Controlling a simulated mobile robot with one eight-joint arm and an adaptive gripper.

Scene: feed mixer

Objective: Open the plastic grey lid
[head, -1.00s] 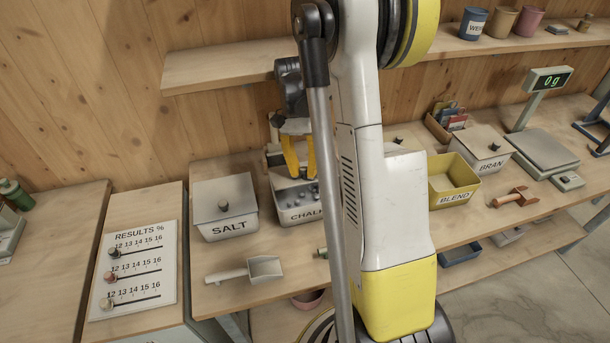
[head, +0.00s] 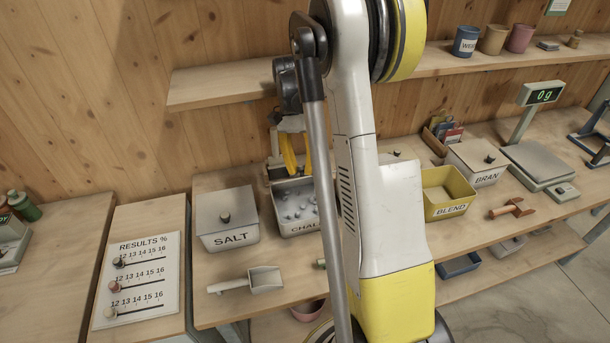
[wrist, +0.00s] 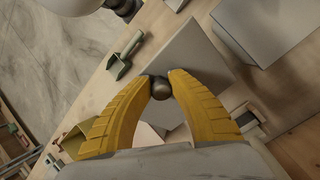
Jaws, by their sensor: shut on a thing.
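The chalk bin (head: 297,227) is a white box on the bench, its label partly hidden by my arm. Its top is uncovered in the head view and grey-white lumps show inside. My gripper (wrist: 161,85) has its two yellow fingers closed around a dark round knob (wrist: 161,92) on a flat grey lid (wrist: 197,55). In the head view my gripper (head: 296,172) is at the back edge of the chalk bin, partly behind my arm. The held lid is mostly hidden there, so its exact tilt cannot be told.
The lidded salt bin (head: 228,240) stands close on the left, with a metal scoop (head: 265,280) in front. The yellow blend bin (head: 449,211), bran bin (head: 487,180) and scale (head: 541,165) are to the right. A shelf (head: 225,87) overhangs the bench behind.

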